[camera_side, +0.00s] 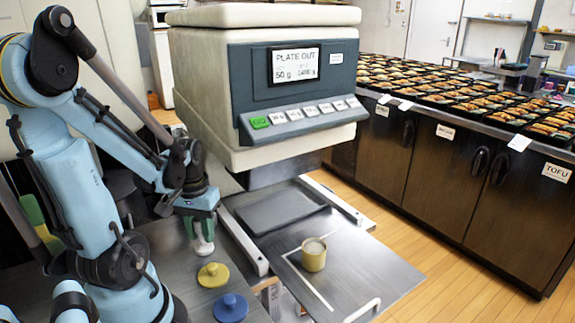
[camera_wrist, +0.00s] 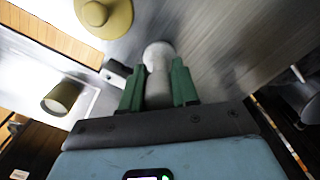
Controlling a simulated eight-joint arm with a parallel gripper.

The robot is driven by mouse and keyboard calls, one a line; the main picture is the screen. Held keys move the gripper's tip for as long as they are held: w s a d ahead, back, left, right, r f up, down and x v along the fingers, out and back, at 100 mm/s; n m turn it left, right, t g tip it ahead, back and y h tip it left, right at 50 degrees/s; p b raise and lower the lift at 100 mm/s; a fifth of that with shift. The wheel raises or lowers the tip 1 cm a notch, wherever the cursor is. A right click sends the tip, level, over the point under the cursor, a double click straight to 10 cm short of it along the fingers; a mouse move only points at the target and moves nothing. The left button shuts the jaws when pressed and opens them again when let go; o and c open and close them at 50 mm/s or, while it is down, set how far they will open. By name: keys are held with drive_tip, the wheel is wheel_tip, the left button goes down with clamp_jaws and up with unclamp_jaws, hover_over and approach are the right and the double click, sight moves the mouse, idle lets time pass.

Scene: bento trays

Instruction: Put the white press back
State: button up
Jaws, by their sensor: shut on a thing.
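My gripper (camera_side: 198,226) points down over the grey metal counter (camera_side: 170,243), left of the machine. Its green fingers are shut on the white press (camera_side: 204,246), which hangs upright between them. In the wrist view, the fingers (camera_wrist: 158,88) grip the press's stem, and its round white end (camera_wrist: 158,54) shows beyond them. The press's lower end is close to the counter; I cannot tell whether it touches. A yellow press (camera_side: 213,274) and a blue press (camera_side: 230,306) stand on the counter in front of it. The yellow one also shows in the wrist view (camera_wrist: 104,14).
The machine (camera_side: 205,105) with its "PLATE OUT" display stands right of my gripper. A tan cup (camera_side: 313,256) with pale contents sits on the metal plate (camera_side: 360,275) before it. A white rail (camera_side: 240,243) lies close to my gripper's right. Bento trays (camera_side: 465,95) fill the back counter.

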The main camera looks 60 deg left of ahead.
drive_tip(key=o, duration=0.9)
drive_tip(key=shift+f, duration=0.15)
drive_tip(key=shift+o, duration=0.2)
drive_tip(key=shift+r, duration=6.1)
drive_tip(key=w+d+m+t, duration=0.3)
drive_tip(key=w+d, duration=0.3)
drive_tip(key=d, duration=0.2)
drive_tip(key=w+d+f+m+t, duration=0.1)
drive_tip(key=w+d+m+t, duration=0.3)
drive_tip(key=d, duration=0.5)
drive_tip(key=shift+w+f+m, duration=0.2)
drive_tip(key=shift+w+m, duration=0.8)
drive_tip(key=shift+w, duration=0.15)
drive_tip(key=shift+a, duration=0.1)
